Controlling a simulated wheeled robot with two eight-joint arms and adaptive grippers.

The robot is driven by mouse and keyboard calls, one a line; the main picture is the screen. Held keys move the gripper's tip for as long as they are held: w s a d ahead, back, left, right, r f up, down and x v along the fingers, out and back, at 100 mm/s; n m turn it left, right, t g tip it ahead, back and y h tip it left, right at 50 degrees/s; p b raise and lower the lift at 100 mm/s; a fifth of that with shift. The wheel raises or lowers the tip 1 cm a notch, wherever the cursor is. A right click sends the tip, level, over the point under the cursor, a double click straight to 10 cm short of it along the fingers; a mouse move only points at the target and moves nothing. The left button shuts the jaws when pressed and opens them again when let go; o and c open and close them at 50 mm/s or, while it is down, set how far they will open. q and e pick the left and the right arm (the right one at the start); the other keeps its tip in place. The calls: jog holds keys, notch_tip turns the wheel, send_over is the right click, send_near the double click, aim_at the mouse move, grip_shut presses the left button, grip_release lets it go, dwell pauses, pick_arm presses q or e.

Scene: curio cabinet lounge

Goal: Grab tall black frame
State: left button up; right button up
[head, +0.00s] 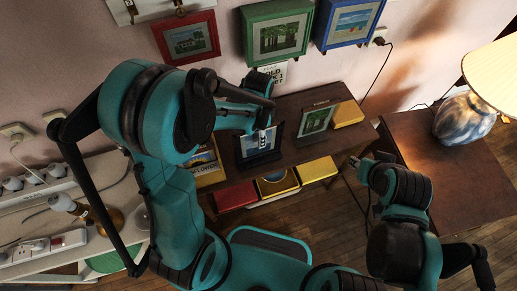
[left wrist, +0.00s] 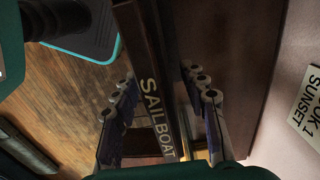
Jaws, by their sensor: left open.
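The tall black frame (head: 258,146) with a blue picture stands on the dark wooden shelf top. My left gripper (head: 263,122) is over its upper part and hides some of it. In the left wrist view my left gripper (left wrist: 165,105) is open, its fingers on either side of a dark upright strip. A "SAILBOAT" label (left wrist: 158,118) runs along the strip; whether the label is on the frame or the shelf edge is unclear. I cannot see finger contact. My right gripper (head: 369,163) is right of the shelf, away from the frame; its jaw gap is unclear.
A green frame (head: 316,122) and yellow box (head: 347,113) stand to the right, a yellow sunflower frame (head: 207,166) to the left. Red, blue and green frames hang on the wall. Colored boxes (head: 278,184) sit on the lower shelf. A lamp (head: 465,117) stands at far right.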

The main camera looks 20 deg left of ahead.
pick_arm(q)
notch_tip(320, 180, down, 2)
jog(key=shift+f, duration=0.1)
jog(key=shift+c, duration=0.4)
grip_shut()
